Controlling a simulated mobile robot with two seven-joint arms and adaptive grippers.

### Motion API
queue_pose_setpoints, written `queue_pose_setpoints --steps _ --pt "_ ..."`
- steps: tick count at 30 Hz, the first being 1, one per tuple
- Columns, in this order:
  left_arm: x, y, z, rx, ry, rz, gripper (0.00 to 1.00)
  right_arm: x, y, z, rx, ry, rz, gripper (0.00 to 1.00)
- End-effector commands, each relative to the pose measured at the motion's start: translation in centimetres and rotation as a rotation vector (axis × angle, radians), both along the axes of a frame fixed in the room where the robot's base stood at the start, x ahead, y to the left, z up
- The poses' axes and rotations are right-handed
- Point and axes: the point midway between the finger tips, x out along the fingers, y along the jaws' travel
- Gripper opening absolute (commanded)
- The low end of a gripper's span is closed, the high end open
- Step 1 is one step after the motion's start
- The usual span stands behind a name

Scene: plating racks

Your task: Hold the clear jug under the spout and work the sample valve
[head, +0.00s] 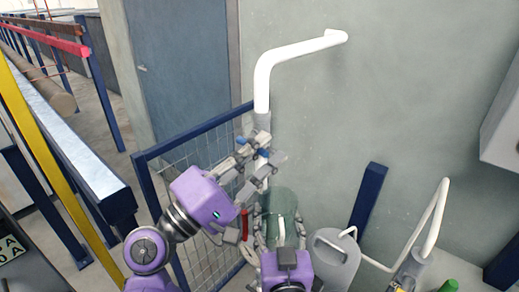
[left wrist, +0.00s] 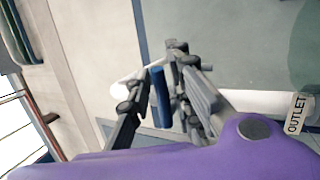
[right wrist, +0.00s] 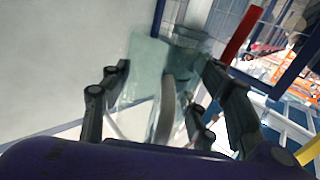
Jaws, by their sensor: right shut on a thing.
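The clear, green-tinted jug (head: 291,204) is below the white pipe in the head view, and it also shows in the right wrist view (right wrist: 148,60). My right gripper (head: 281,242) is shut on the jug's pale upright handle (right wrist: 167,105). The blue valve handle (head: 265,153) is on the pipe's lower part. My left gripper (head: 268,150) is around it, with fingers apart on either side of the blue handle (left wrist: 160,97) in the left wrist view; contact is unclear. The spout's mouth is hidden in the head view, so its alignment with the jug cannot be told.
The white pipe (head: 263,84) bends into the grey wall. An OUTLET tag (left wrist: 295,113) hangs by it. A blue-framed mesh fence (head: 205,150) stands left. A grey lidded vessel (head: 331,264) and a blue post (head: 368,197) stand right of the jug.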

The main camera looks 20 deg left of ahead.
Motion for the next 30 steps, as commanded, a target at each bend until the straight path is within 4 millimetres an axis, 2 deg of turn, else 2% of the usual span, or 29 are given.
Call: queue_pose_setpoints --steps 8,13,22,30 --pt "0.1 -0.1 0.0 0.001 0.001 0.0 0.2 0.0 0.0 0.0 0.0 -0.001 0.0 0.28" --pt "0.1 -0.1 0.0 0.001 0.001 0.0 0.0 0.0 0.0 0.0 0.0 -0.001 0.0 0.28" --pt "0.1 -0.1 -0.1 0.033 -0.011 -0.001 0.0 0.0 0.0 0.0 0.0 -0.001 0.0 0.28" --pt "0.1 0.0 -1.0 0.221 -0.086 -0.003 0.0 0.0 0.0 0.1 0.0 -0.001 0.0 0.28"
